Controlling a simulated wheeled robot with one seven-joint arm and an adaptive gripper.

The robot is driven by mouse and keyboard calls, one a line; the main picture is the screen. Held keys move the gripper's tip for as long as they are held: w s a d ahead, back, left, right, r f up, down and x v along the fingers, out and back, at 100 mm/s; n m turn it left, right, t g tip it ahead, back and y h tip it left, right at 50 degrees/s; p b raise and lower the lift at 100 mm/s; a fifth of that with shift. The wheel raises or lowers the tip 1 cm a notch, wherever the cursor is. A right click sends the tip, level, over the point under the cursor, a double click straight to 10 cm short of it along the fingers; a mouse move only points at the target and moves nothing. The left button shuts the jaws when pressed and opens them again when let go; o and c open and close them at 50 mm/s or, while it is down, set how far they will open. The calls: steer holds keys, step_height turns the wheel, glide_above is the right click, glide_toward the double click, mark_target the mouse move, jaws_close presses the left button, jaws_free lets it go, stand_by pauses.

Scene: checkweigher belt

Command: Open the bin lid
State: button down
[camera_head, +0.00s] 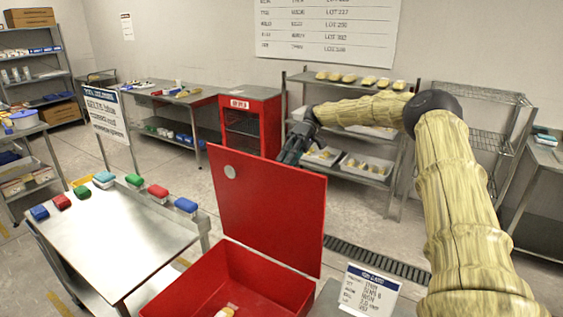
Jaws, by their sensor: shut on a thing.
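The red bin (190,295) stands at the bottom centre, its open top showing a small pale and orange item (226,311) on the floor inside. Its red lid (265,215) is raised and stands nearly upright, leaning back, with a round pale disc near its upper left corner. My gripper (287,156) is at the lid's upper edge, right of its middle, and is shut on that edge. The fingertips are small and partly hidden by the lid. My arm, in a yellowish sleeve, reaches in from the right.
A steel table (110,240) left of the bin bears several coloured blocks. A sign (370,290) stands right of the bin. Behind are a red cabinet (250,118) and a rack (345,85) with trays. Open floor with a drain grate (375,260) lies behind the lid.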

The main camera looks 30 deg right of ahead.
steer(key=shift+s+d+f, duration=0.1)
steer(key=shift+s+f, duration=0.05)
steer(key=shift+f, duration=0.4)
steer(key=shift+s+d+f, duration=0.1)
steer(key=shift+f, duration=0.4)
steer(key=c, duration=1.7)
jaws_free()
steer(key=shift+o, duration=1)
steer(key=shift+w+f, duration=0.2)
steer(key=shift+r, duration=0.3)
steer(key=shift+w+d, duration=0.1)
steer(key=shift+d, duration=0.05)
step_height(320, 180, up, 10)
steer(key=shift+w+r, duration=0.1)
steer(key=shift+r, duration=0.05)
